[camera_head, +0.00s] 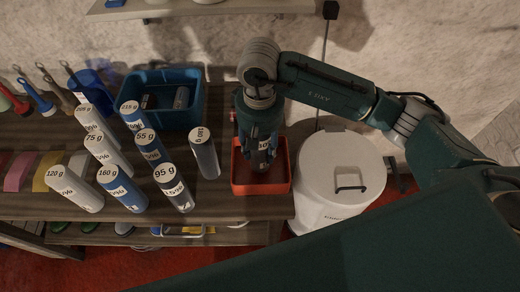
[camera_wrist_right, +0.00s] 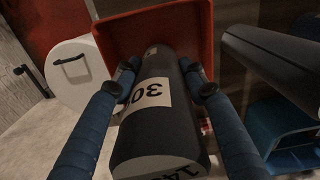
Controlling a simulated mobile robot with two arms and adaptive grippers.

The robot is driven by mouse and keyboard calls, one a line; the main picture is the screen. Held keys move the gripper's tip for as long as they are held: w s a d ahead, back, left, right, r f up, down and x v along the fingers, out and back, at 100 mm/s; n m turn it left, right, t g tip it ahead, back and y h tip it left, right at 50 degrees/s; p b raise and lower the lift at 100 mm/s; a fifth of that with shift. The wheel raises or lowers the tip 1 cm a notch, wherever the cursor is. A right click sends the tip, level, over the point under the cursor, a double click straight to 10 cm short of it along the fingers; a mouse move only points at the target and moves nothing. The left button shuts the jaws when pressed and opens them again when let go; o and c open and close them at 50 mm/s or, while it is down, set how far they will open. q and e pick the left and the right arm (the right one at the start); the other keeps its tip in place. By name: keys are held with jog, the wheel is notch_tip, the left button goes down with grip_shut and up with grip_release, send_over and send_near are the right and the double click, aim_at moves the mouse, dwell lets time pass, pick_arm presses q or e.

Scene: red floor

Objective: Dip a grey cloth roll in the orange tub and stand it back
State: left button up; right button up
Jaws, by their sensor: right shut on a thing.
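My right gripper (camera_head: 260,135) is shut on a dark grey cloth roll (camera_head: 263,160) with a pale label. In the wrist view the two blue fingers (camera_wrist_right: 165,85) press on both sides of the roll (camera_wrist_right: 158,115), whose label reads 30. The roll is roughly upright, its lower end inside the opening of the orange-red tub (camera_head: 240,188). The tub also shows in the wrist view (camera_wrist_right: 190,22); whether the roll touches its bottom is hidden. Another grey roll (camera_head: 206,158) stands left of the tub. My left gripper is not in view.
Several white, blue and grey labelled rolls (camera_head: 122,190) stand on the wooden shelf left of the tub. A blue bin (camera_head: 190,112) is behind them. A white lidded bucket (camera_head: 340,175) stands close on the tub's right. Brushes (camera_head: 40,102) are at the far left.

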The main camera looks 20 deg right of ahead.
notch_tip(320, 180, up, 7)
jog(key=p, duration=0.1)
jog(key=shift+p, duration=0.35)
jog(key=shift+d, duration=0.1)
dwell(0.8)
